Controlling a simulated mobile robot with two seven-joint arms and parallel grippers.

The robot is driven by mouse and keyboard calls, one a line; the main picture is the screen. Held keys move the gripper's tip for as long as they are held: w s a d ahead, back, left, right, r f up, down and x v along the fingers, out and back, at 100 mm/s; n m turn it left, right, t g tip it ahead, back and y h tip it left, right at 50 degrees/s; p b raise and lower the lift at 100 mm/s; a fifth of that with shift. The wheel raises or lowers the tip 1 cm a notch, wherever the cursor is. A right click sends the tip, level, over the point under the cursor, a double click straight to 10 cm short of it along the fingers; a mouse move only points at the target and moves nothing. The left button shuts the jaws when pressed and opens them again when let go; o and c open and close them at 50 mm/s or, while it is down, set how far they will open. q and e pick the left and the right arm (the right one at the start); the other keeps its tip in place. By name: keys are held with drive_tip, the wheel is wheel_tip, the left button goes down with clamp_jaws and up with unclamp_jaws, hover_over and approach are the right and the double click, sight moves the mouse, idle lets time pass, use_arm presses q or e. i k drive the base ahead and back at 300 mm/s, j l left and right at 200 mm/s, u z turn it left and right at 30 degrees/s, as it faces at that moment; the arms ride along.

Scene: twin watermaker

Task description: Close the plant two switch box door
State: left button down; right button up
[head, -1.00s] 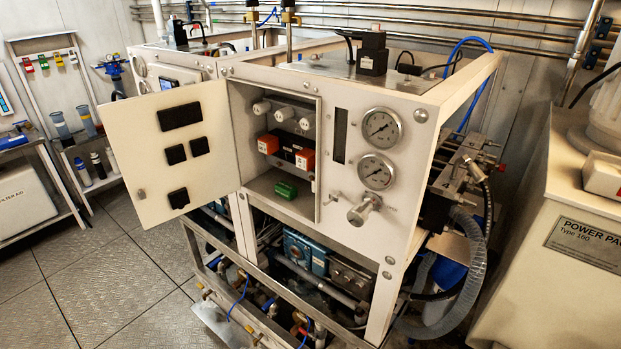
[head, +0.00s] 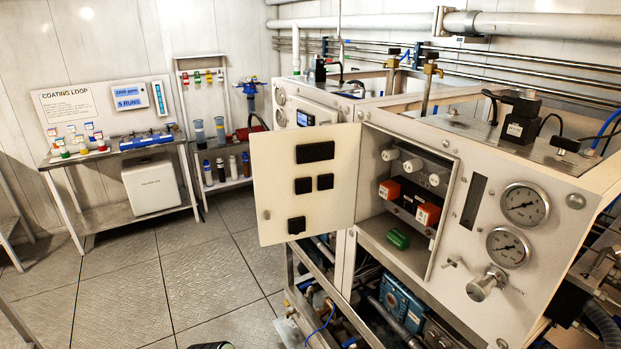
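The switch box door (head: 277,205) is a pale panel with several black square and rectangular fittings. It stands wide open, swung out to the left from its hinge side at the left edge of the box opening. The open switch box (head: 379,234) shows white cylindrical parts at the top, two orange blocks (head: 428,213) and a green block (head: 398,238) at the bottom. Neither gripper can be made out. A small dark shape at the bottom edge is too cut off to identify.
Two pressure gauges (head: 525,204) and a valve knob (head: 485,285) stick out from the panel right of the box. Pipes and hoses lie below. A bench with bottles (head: 122,157) and a shelf rack stand at the back left. The floor (head: 150,270) left of the door is clear.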

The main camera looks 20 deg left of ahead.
sight(305, 179)
drive_tip(key=j+z, duration=0.4)
drive_tip(key=j, duration=0.6)
drive_tip(key=j+z, duration=0.3)
drive_tip(key=j, duration=0.2)
drive_tip(key=j+z, duration=0.35)
drive_tip(key=j, duration=0.15)
drive_tip(key=j+z, duration=0.3)
drive_tip(key=j, duration=0.2)
drive_tip(key=j+z, duration=0.3)
drive_tip(key=j, duration=0.25)
drive_tip(key=j+z, duration=0.25)
drive_tip(key=j, duration=0.25)
drive_tip(key=j+z, duration=0.25)
drive_tip(key=j, duration=0.3)
